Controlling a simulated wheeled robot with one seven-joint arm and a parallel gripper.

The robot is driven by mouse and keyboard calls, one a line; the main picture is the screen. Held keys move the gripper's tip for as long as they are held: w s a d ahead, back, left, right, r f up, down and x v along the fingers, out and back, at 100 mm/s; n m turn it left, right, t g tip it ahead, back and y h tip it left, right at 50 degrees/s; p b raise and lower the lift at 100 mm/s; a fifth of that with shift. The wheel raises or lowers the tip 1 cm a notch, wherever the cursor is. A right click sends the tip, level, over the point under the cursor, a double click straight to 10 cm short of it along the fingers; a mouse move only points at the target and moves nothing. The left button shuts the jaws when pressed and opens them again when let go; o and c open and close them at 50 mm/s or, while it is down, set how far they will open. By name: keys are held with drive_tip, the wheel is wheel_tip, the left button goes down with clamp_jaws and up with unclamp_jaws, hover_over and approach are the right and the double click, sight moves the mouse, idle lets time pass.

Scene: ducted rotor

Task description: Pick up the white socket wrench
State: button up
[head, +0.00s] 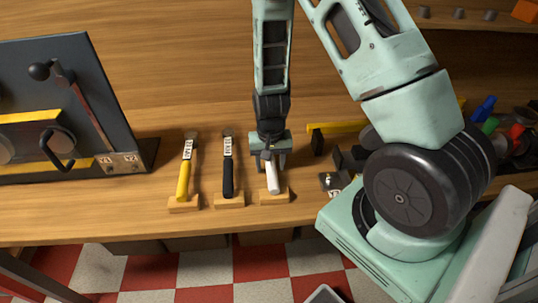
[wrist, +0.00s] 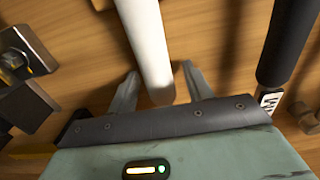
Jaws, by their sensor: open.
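The white socket wrench (head: 272,180) lies on a small wooden holder (head: 275,196) on the workbench, the rightmost of three similar tools. My gripper (head: 270,165) is over its far part, pointing down. In the wrist view the white handle (wrist: 148,45) runs from the top edge to between the two fingers of my gripper (wrist: 158,88). The fingers stand apart, one on each side, with visible gaps. The wrench's far end is hidden under my gripper.
A black-handled wrench (head: 228,178) lies close to the left, and a yellow-handled one (head: 184,182) beyond it. Dark metal blocks (head: 350,158) lie to the right. A dark panel with levers (head: 75,110) stands at the left. Coloured items (head: 490,122) crowd the right end.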

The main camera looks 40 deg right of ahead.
clamp_jaws()
